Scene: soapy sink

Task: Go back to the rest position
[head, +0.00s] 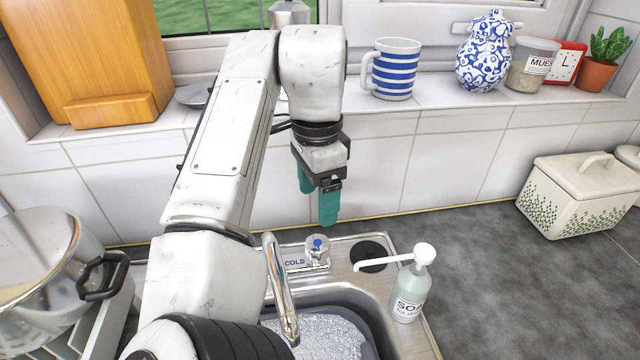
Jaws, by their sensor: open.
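My gripper (318,203) has teal fingers and points down. It is open, with a gap between the fingertips and nothing visible between them. It hangs above the back edge of the sink, in front of the tiled wall, behind and above the tap knob marked COLD (317,250). My arm reaches up from the lower left and bends down at the wrist. It hides part of the sink and the wall behind.
A sink (385,290) with foamy water (325,335) lies below, with a curved spout (279,285). A soap bottle (411,290) stands at its right rim. A pot (35,265) is at left. A striped mug (391,70) stands on the sill. Dark counter (510,290) at right has free room.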

